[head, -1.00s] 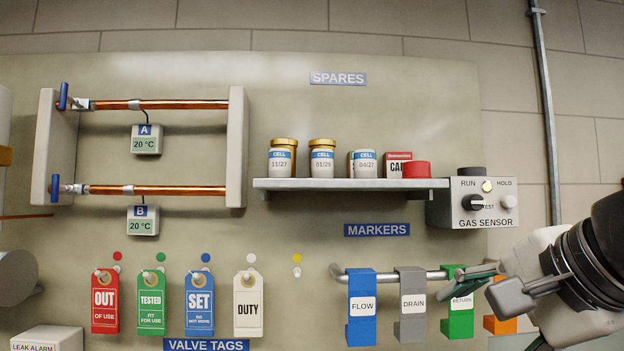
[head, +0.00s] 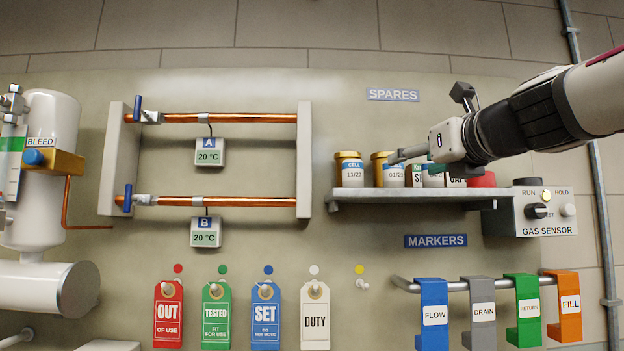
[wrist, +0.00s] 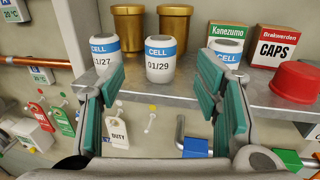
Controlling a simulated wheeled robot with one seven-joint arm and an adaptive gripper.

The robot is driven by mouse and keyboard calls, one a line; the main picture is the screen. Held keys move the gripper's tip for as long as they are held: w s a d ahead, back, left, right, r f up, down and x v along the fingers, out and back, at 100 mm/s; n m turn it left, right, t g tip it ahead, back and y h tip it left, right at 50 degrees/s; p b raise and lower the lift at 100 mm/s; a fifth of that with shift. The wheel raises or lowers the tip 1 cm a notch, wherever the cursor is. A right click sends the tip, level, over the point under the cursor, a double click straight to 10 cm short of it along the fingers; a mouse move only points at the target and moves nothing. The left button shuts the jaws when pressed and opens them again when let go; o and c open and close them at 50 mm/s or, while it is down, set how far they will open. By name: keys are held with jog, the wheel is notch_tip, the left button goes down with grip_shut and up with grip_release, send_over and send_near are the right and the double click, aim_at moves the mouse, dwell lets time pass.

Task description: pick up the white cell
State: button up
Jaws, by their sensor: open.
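Three white cells with blue CELL bands stand upright on the grey shelf (head: 400,195). The left one (head: 351,175) reads 11/27. The middle one (head: 394,176), also in the wrist view (wrist: 160,62), reads 01/29. The right one (head: 432,179) is partly hidden by my gripper (head: 436,165); in the wrist view its top (wrist: 224,48) shows behind the right finger. My gripper is open and empty at the shelf front. In the wrist view the 01/29 cell appears between the fingers (wrist: 160,80), beyond their tips; contact is not visible.
Gold canisters (wrist: 128,28) stand behind the cells. A Kanezumo box (wrist: 227,32), a CAPS box (wrist: 275,45) and a red cap (wrist: 296,80) stand to the right. The gas sensor (head: 543,210) is at the shelf's right end. Marker hooks (head: 432,315) hang below.

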aim_at(398, 168)
jog(key=w, duration=0.2)
jog(key=w+a, duration=0.1)
jog(key=w, duration=0.5)
jog(key=shift+w+a+f, duration=0.15)
jog(key=shift+w+a, duration=0.1)
jog(key=shift+a, duration=0.05)
jog(key=c, duration=1.3)
